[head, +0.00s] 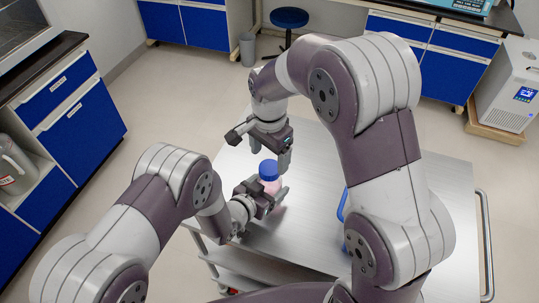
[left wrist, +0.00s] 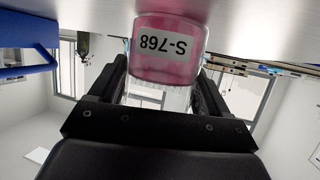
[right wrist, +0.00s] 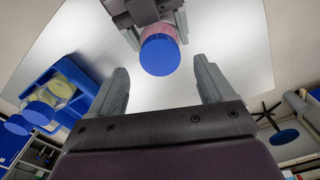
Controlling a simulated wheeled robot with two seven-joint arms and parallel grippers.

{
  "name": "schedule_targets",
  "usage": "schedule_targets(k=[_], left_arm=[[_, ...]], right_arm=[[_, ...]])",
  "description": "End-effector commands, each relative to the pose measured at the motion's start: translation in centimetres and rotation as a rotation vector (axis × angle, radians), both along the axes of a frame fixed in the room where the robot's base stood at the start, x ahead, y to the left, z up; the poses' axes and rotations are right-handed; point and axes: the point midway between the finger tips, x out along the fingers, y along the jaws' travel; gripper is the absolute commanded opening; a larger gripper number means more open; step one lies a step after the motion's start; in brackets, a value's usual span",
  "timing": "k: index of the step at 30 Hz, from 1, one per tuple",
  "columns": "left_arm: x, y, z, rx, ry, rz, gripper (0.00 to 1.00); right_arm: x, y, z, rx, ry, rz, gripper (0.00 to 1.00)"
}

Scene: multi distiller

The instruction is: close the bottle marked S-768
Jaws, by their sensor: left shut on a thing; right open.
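The bottle marked S-768 (left wrist: 165,45) holds pink contents, and its label shows upside down in the left wrist view. In the head view the bottle (head: 276,187) stands over the metal cart top. My left gripper (head: 268,194) is shut around its clear part. A blue cap (right wrist: 160,55) sits on the bottle's top; I cannot tell whether it is tight. It also shows in the head view (head: 268,170). My right gripper (head: 273,152) is open and empty, just above the cap, fingers pointing down. In the right wrist view the cap lies beyond its fingertips (right wrist: 160,82).
The steel cart top (head: 420,180) is mostly clear on the right. A blue rack (right wrist: 40,75) with blue-capped items stands on it, mostly hidden by my right arm in the head view. Blue cabinets (head: 82,125) stand at left, and a stool (head: 289,18) behind.

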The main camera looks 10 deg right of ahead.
Motion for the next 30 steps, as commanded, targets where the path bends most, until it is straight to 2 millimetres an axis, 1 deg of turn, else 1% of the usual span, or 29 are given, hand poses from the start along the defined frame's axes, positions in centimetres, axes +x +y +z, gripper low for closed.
schedule_targets(k=[2,3,7,10,12,19,23,30], left_arm=[[0.0,0.0,0.0,-0.001,-0.001,0.0,0.0],[0.0,0.0,0.0,-0.001,-0.001,0.0,0.0],[0.0,0.0,0.0,-0.001,-0.001,0.0,0.0],[0.0,0.0,0.0,-0.001,-0.001,0.0,0.0],[0.0,0.0,0.0,-0.001,-0.001,0.0,0.0],[0.0,0.0,0.0,-0.001,-0.001,0.0,0.0],[0.0,0.0,0.0,-0.001,-0.001,0.0,0.0],[0.0,0.0,0.0,-0.001,-0.001,0.0,0.0]], right_arm=[[0.0,0.0,0.1,0.0,0.0,0.012,0.77],[0.1,0.0,0.5,0.0,-0.002,0.049,0.77],[0.1,0.0,2.4,0.0,-0.004,0.273,0.77],[0.0,0.0,3.3,0.0,-0.001,0.391,0.77],[0.0,0.0,3.5,0.0,0.0,0.418,0.77],[0.0,0.0,3.4,0.0,0.0,0.417,0.77],[0.0,0.0,2.6,0.0,0.002,0.416,0.77],[0.0,0.0,-1.4,0.0,0.004,0.415,0.77]])
